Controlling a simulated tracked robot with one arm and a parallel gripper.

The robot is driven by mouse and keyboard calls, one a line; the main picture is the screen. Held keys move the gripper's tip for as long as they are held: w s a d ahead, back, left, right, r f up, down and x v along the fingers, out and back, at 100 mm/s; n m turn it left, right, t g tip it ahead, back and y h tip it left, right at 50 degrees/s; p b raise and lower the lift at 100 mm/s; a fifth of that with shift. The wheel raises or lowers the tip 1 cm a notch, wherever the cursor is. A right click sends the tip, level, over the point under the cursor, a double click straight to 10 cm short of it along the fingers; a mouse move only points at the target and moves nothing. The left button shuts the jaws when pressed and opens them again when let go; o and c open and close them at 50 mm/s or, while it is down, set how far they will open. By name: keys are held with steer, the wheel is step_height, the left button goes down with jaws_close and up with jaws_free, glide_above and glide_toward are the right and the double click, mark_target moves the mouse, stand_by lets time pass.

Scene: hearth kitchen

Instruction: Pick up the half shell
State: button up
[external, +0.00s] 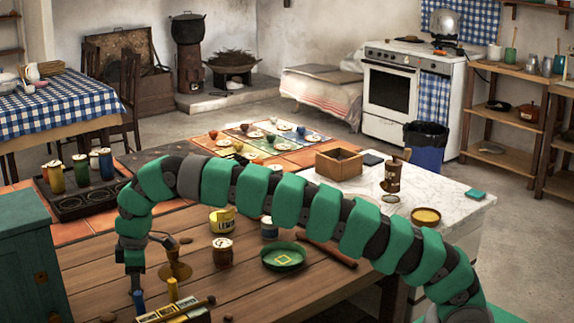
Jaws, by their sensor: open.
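I cannot make out a half shell for certain. A small pale round piece (391,198) lies on the white marble top, beside a brown canister, and is too small to identify. A shallow round dish with a yellow inside (426,216) sits to its right. My arm arches across the picture from the lower right to the left. My gripper (136,284) points down at the left end of the wooden table, beside a brass stand (175,262). It is open, with nothing visible in it, and far from the marble top. Its fingertips are small and hard to see.
A green dish (284,257), a brown jar (223,252) and a yellow tin (222,220) stand under my arm. A labelled box (172,313) is near my gripper. A wooden box (339,162) and brown canister (392,177) stand on the right. Several coloured cylinders stand at the left.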

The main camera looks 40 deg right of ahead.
steer(key=c, duration=1.1)
jaws_close()
steer(key=shift+r, duration=0.1)
steer(key=shift+r+p, duration=0.65)
steer(key=shift+r, duration=1.1)
steer(key=shift+s+d+f, duration=0.1)
steer(key=shift+s+d, duration=0.05)
steer(key=shift+s+d+r+p, duration=0.25)
steer(key=shift+s+d, duration=1.4)
steer(key=shift+s, duration=0.35)
steer(key=shift+s+d+r+p, duration=0.25)
steer(key=shift+s+d, duration=1.45)
steer(key=shift+s, duration=0.25)
steer(key=shift+s+d+r+p, duration=0.25)
steer(key=shift+s+d, duration=1.4)
steer(key=shift+s, duration=0.35)
